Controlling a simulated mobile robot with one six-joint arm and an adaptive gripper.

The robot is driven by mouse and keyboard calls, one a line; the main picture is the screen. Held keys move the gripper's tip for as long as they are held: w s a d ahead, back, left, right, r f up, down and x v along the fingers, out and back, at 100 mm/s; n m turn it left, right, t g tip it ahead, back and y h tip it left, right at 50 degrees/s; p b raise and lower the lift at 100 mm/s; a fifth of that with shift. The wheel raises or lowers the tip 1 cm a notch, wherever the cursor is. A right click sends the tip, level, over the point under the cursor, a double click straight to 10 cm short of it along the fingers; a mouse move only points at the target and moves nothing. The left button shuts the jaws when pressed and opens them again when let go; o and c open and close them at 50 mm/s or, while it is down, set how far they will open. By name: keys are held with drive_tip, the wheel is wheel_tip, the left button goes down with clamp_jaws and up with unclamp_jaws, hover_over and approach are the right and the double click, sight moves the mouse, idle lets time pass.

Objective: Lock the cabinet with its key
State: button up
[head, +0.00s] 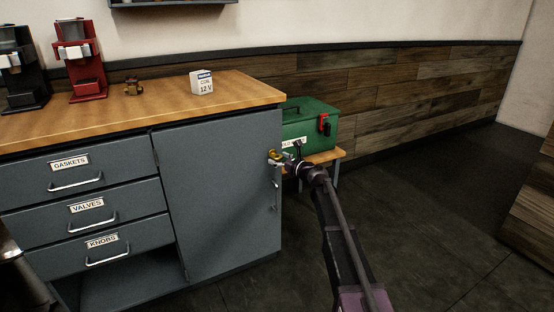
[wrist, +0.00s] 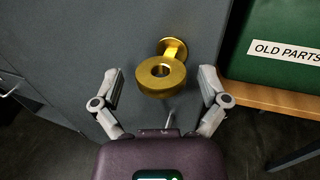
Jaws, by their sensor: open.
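The grey cabinet (head: 215,200) has a closed door below the wooden counter; its door also fills the left of the wrist view (wrist: 90,45). A brass key with a round, holed head (wrist: 161,75) stands out from a brass lock (wrist: 174,48) near the door's right edge. In the head view the key (head: 273,155) is small and partly hidden by my gripper. My gripper (wrist: 161,82) is open, with one finger on each side of the key head and visible gaps to both. A door handle (head: 275,195) is below the lock.
A green box (head: 310,120) labelled OLD PARTS stands on a small wooden bench (head: 326,156) just right of the cabinet. Drawers (head: 90,210) are at left. A white coil box (head: 201,83) and red brewer (head: 80,65) stand on the counter.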

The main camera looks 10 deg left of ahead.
drive_tip(key=c, duration=1.2)
drive_tip(key=shift+o, duration=0.2)
drive_tip(key=shift+a, duration=0.25)
drive_tip(key=shift+d, duration=0.15)
